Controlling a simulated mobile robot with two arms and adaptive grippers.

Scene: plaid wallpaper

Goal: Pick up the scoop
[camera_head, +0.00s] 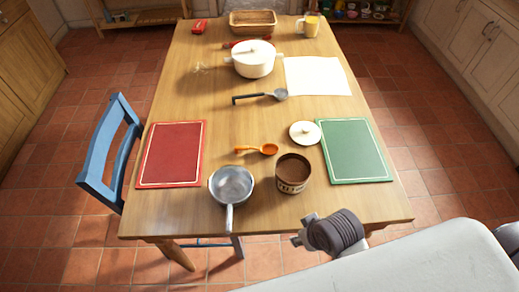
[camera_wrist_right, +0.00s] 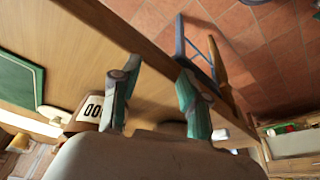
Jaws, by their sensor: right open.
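An orange scoop (camera_head: 258,149) lies on the wooden table, behind a metal saucepan and a brown canister, with its handle pointing left. My right gripper (camera_head: 306,230) is at the table's front edge, in front of the canister and well apart from the scoop. In the right wrist view the two fingers of my right gripper (camera_wrist_right: 156,88) are spread apart with nothing between them. I cannot make out the scoop in that view. My left gripper does not show.
The saucepan (camera_head: 231,186) and the brown canister (camera_head: 292,174) stand at the front. A red board (camera_head: 173,154) lies left, a green board (camera_head: 355,151) right. A cream lid (camera_head: 305,133), a dark-handled ladle (camera_head: 262,97) and a white pot (camera_head: 253,61) are farther back. A blue chair (camera_head: 108,155) stands left.

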